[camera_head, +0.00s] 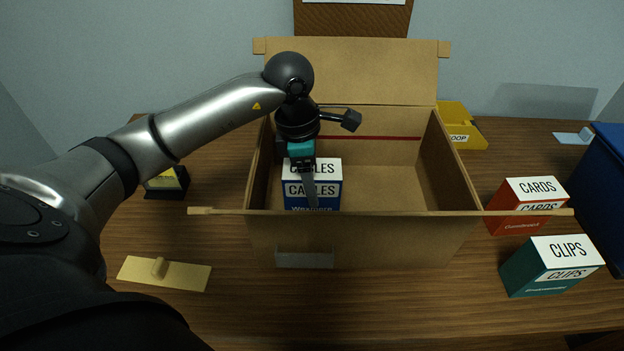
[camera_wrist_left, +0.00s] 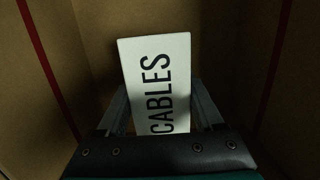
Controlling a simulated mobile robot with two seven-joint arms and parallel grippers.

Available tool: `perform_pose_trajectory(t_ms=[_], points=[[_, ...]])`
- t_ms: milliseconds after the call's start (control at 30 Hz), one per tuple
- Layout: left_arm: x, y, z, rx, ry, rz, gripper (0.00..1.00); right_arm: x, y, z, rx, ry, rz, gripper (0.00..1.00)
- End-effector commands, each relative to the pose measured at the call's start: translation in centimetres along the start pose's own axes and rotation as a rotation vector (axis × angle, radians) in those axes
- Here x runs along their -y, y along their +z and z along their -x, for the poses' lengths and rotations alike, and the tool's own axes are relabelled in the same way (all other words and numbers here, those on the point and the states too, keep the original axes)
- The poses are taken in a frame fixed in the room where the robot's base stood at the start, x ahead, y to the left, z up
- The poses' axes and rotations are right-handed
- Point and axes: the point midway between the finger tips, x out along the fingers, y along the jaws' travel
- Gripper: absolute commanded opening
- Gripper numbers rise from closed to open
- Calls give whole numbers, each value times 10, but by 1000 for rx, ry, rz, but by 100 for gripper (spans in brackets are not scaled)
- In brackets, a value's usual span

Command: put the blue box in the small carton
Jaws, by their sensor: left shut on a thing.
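The blue box (camera_head: 330,194), with a white top reading CABLES, is inside the open carton (camera_head: 360,240), in its left part. My left gripper (camera_head: 310,185) comes down from above and is shut on the blue box. In the left wrist view the box's white CABLES top (camera_wrist_left: 158,85) lies between the two fingers (camera_wrist_left: 160,108), with brown carton walls around it. The carton's front wall hides the box's lower part, so I cannot tell whether it touches the carton floor. My right gripper is not in view.
A red CARDS box (camera_head: 507,222) and a teal CLIPS box (camera_head: 530,275) stand right of the carton. A yellow bin (camera_head: 462,130) is behind, a blue bin (camera_head: 598,190) at far right. A beige plate with a knob (camera_head: 165,274) lies front left. The carton's right half is empty.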

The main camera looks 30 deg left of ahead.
Motion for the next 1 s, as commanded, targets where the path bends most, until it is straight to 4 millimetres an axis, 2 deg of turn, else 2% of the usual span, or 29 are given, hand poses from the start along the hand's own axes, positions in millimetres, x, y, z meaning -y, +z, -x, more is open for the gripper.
perform_pose_trajectory(t_ms=[167, 200, 433, 867, 1000], points=[[0, 0, -3, 0, 1, 0, 4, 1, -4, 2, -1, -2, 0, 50], [0, 0, -3, 0, 0, 0, 72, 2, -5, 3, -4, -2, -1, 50], [0, -1, -2, -1, 0, 0, 98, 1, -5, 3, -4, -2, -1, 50], [0, 0, 2, 0, 0, 0, 98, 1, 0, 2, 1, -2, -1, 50], [0, 0, 19, -1, 2, 0, 98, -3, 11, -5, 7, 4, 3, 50]])
